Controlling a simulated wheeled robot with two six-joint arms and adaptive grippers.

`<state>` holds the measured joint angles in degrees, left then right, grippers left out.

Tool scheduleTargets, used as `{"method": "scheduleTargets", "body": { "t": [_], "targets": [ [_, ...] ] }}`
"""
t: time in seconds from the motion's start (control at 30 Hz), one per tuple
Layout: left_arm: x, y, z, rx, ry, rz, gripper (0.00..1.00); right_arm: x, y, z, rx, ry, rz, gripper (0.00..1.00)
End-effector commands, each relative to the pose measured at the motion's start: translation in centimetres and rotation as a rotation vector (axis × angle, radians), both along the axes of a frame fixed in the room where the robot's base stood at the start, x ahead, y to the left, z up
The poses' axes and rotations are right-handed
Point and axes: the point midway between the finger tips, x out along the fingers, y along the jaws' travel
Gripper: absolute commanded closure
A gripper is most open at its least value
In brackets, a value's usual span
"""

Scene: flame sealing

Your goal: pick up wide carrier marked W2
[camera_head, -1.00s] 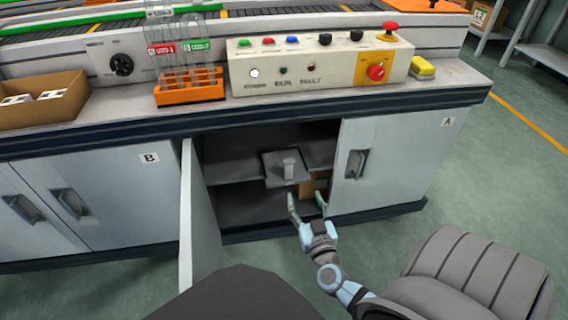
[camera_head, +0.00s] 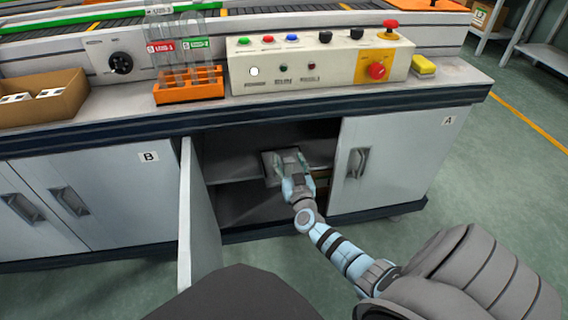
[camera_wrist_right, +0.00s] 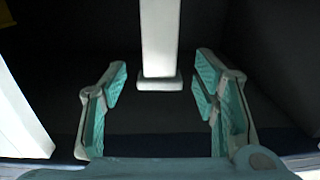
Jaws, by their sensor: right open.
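A grey flat carrier (camera_head: 268,167) sits on the shelf inside the open cabinet; I cannot read a W2 mark on it. In the right wrist view a pale upright bar (camera_wrist_right: 160,38) with a small foot, which looks like its handle, stands centred between the fingers. My right gripper (camera_head: 288,160) reaches into the cabinet and covers most of the carrier. In the right wrist view the right gripper (camera_wrist_right: 160,76) is open, with a gap on either side of the bar. My left gripper is not in view.
The open cabinet door (camera_head: 196,215) stands left of my right arm, and closed door A (camera_head: 385,165) is to its right. The benchtop above holds an orange rack (camera_head: 190,94) with bottles, a control box (camera_head: 300,68) and a cardboard box (camera_head: 45,100).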

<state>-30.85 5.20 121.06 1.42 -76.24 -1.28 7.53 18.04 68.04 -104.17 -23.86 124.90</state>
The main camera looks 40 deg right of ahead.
Motion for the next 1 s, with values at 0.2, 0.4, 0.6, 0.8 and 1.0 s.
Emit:
{"method": "scheduleTargets", "body": {
  "t": [0.2, 0.4, 0.6, 0.8, 1.0],
  "targets": [
    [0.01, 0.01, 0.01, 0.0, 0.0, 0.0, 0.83, -0.05, 0.03, 0.01, 0.0, 0.0, 0.0, 0.66],
    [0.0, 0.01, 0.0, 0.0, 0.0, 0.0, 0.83, -0.07, 0.04, -0.01, 0.0, 0.001, 0.0, 0.98],
    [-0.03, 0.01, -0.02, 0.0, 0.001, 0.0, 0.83, -0.08, 0.05, -0.03, 0.0, 0.001, 0.0, 1.0],
    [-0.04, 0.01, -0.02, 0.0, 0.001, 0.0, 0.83, -0.03, 0.03, 0.13, -0.001, -0.002, 0.0, 1.0],
    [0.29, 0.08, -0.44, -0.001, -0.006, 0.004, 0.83, -0.05, 0.01, 0.64, -0.001, -0.002, -0.001, 1.0]
  ]
}}
